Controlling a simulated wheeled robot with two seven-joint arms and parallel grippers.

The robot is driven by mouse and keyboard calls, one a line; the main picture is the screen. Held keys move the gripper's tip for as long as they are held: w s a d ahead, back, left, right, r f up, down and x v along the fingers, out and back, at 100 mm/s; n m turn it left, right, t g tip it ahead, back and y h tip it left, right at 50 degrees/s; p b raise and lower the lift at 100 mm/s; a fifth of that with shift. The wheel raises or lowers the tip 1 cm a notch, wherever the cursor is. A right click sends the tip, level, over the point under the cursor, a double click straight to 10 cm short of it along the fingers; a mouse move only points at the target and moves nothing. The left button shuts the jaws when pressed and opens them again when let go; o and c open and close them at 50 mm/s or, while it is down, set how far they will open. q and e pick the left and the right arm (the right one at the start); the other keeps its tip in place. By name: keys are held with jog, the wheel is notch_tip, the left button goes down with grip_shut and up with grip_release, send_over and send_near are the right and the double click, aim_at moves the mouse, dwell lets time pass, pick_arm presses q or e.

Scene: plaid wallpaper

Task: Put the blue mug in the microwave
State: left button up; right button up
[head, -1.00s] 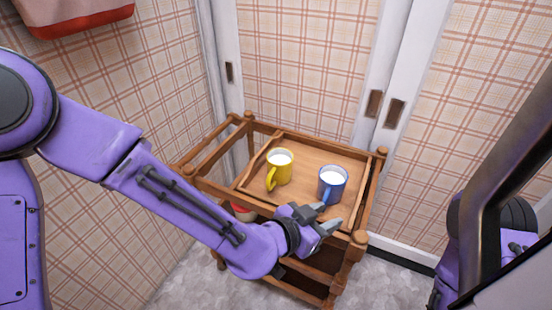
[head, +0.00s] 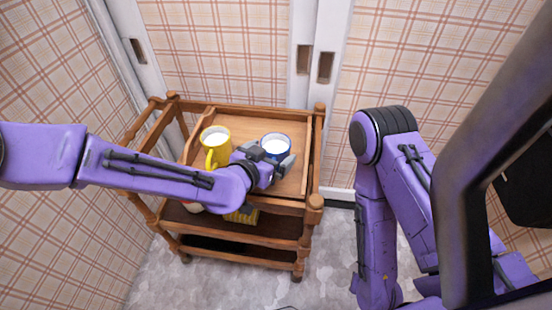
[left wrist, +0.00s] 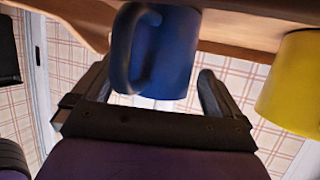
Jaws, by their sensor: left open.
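The blue mug (head: 276,146), with white contents, stands upright on the wooden tray top (head: 246,122) of a small cart. My left gripper (head: 270,163) is open at the near side of the mug and partly hides it. In the left wrist view the blue mug (left wrist: 172,50) shows between the two spread fingers of my left gripper (left wrist: 155,85), its handle facing the camera. I cannot tell whether the fingers touch it. My right arm is folded at the right of the head view, its gripper out of sight. No microwave is in view.
A yellow mug (head: 214,142) with white contents stands left of the blue mug, close to my left forearm; it also shows in the left wrist view (left wrist: 290,85). The wooden cart (head: 232,251) has lower shelves holding partly hidden items. Plaid walls and white door frames stand close behind.

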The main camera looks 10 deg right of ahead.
pick_arm(q)
jog(key=shift+c, duration=0.7)
jog(key=shift+r, duration=0.1)
jog(key=c, duration=1.2)
jog(key=shift+r, duration=0.7)
jog(key=shift+s+a+r+p, duration=0.35)
jog(key=shift+s+a+r, duration=0.55)
jog(key=shift+s+r, duration=1.15)
jog(key=shift+s+a+r+p, duration=0.35)
jog(key=shift+s+a+r, duration=0.55)
jog(key=shift+s+r, duration=1.15)
jog(key=shift+s+a+r+p, duration=0.35)
jog(key=shift+s+a+r, duration=0.55)
jog(key=shift+s+r, duration=1.1)
